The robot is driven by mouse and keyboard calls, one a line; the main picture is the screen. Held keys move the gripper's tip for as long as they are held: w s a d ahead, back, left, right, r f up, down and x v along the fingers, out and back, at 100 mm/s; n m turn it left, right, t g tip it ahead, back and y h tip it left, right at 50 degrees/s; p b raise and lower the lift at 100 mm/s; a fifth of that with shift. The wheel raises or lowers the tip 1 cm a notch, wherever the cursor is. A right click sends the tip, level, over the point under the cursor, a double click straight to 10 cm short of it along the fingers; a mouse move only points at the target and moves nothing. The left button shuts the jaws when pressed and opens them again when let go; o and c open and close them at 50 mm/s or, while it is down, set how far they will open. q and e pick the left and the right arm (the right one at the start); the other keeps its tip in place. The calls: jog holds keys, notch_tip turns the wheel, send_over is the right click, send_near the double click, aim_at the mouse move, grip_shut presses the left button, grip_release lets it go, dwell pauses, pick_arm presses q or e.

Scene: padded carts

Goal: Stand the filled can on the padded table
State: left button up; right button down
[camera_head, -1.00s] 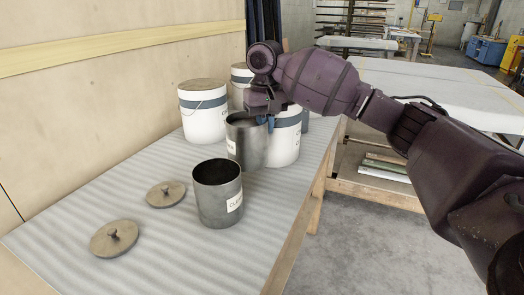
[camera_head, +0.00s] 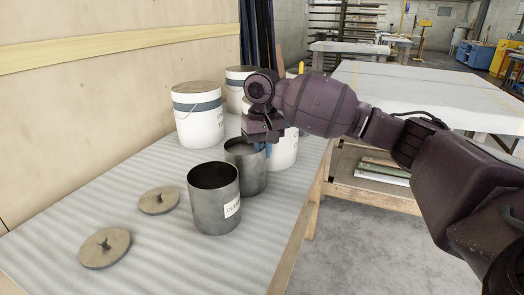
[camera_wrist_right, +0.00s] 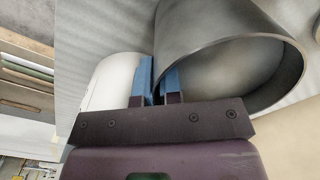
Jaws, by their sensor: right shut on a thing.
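My right gripper (camera_head: 262,148) has its blue fingers shut on the rim of a dark grey metal can (camera_head: 246,178). In the right wrist view the fingers (camera_wrist_right: 154,82) pinch the wall of this held can (camera_wrist_right: 205,28). The can is upright behind a second grey can (camera_head: 214,205) with a white label, which stands on the padded table (camera_head: 110,185). The second can partly hides the held can, and I cannot tell whether the held can's base touches the padding. I cannot make out the contents of either can. My left gripper is out of view.
Two round lids with knobs, a nearer one (camera_head: 104,250) and a farther one (camera_head: 158,202), lie left of the cans. Several white buckets, one with a lid (camera_head: 198,122), stand behind. A white-covered table (camera_head: 425,90) stands right.

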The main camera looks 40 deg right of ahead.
jog(key=c, duration=1.7)
grip_release()
jog(key=shift+c, duration=0.2)
jog(key=o, duration=0.4)
jog(key=shift+o, duration=0.2)
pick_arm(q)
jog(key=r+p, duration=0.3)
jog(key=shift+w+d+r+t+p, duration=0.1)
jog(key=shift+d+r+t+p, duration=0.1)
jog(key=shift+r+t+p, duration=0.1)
pick_arm(e)
notch_tip(320, 180, up, 12)
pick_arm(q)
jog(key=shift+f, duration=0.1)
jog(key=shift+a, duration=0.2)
